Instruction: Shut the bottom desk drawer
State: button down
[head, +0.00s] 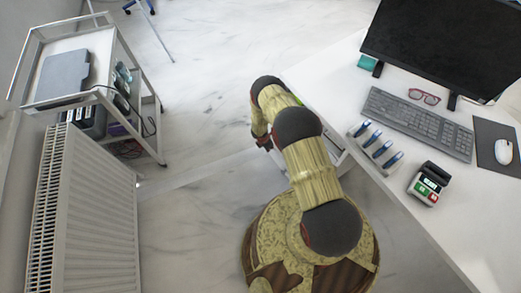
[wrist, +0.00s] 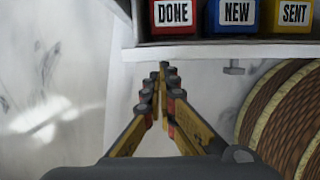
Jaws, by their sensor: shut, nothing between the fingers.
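An open white drawer (wrist: 200,50) crosses the top of the wrist view. Its front edge is in sight, with a small grey handle (wrist: 233,68) sticking out. Which drawer of the stack it is cannot be told from this view. My gripper (wrist: 163,68) is shut and empty, its fingertips at the drawer's front edge, left of the handle. Whether they touch the front is unclear. In the head view, my gripper (head: 264,143) is mostly hidden by my arm beside the white desk (head: 420,225). A bit of white drawer (head: 340,155) shows beside the arm.
Boxes labelled DONE (wrist: 174,17), NEW (wrist: 236,15) and SENT (wrist: 293,15) sit in the drawer. A trolley (head: 92,97) and radiator (head: 92,215) are left; the floor between is clear.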

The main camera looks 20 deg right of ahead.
jog(key=shift+w+d+b, duration=0.15)
jog(key=shift+w+d, duration=0.05)
jog(key=shift+d, duration=0.55)
jog(key=shift+w+d+b, duration=0.15)
jog(key=shift+d, duration=0.6)
